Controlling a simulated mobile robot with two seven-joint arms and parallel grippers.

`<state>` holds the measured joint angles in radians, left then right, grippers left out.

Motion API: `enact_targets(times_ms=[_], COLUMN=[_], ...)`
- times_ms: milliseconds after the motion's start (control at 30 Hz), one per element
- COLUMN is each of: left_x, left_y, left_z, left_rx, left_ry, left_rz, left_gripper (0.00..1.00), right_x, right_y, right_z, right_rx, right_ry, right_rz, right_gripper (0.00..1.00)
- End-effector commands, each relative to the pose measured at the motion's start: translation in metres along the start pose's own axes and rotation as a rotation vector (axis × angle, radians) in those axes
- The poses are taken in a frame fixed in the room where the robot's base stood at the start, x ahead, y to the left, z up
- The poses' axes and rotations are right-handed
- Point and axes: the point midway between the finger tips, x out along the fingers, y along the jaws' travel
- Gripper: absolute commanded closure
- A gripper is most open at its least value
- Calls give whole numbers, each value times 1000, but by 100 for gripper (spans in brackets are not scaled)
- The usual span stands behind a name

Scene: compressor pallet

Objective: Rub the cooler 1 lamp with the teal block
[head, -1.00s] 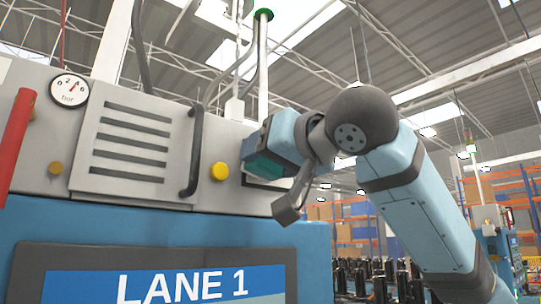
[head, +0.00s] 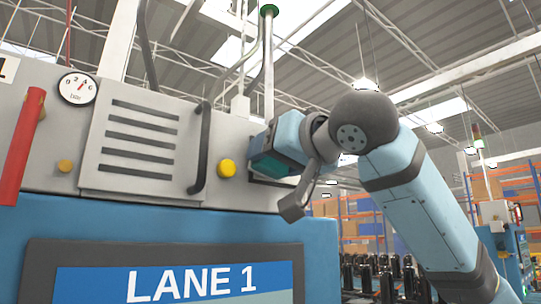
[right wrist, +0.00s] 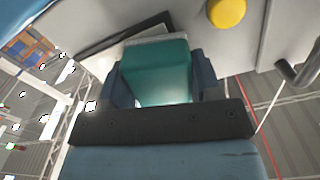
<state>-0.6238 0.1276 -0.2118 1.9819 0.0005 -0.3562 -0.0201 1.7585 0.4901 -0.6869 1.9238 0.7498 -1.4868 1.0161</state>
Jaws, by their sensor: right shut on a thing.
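My right gripper (head: 268,161) is shut on the teal block (head: 280,165), close to the front of the grey machine panel. In the right wrist view the teal block (right wrist: 158,75) sits between the two dark fingers (right wrist: 158,92). The block's far end overlaps a dark-edged plate (right wrist: 122,38) on the panel; I cannot tell whether they touch. The block and gripper hide much of that plate in the head view. No lamp is readably marked as cooler 1. My left gripper is not in view.
A yellow knob (head: 227,168) and a black handle (head: 199,150) are left of the gripper. A gauge (head: 77,88), a louvred cover (head: 137,140) and a red bar (head: 22,146) are farther left. A LANE 1 sign (head: 170,284) is below. A green-topped pole (head: 269,60) rises behind.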

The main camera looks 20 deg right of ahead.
Motion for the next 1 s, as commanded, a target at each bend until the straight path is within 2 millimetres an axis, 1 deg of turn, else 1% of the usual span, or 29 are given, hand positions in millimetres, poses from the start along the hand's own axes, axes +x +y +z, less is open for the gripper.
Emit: enact_targets(times_ms=[100, 300, 467, 567, 900, 1000], left_x=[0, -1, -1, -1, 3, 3], left_y=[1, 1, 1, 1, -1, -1], left_z=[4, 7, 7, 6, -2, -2], left_rx=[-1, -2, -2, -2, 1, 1], left_ry=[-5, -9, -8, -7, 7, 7], left_rz=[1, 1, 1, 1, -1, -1], left_gripper=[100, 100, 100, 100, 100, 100], right_x=[0, -1, -2, -1, 1, 1], right_y=[12, 28, 32, 37, 65, 70], right_z=[-2, -6, -8, -8, -15, -17], right_rx=[2, 1, 1, 1, 3, 1], right_ry=[0, 0, 0, 0, -1, 0], right_rz=[2, 0, 0, 1, 1, 0], right_gripper=[61, 61, 61, 61, 61, 61])
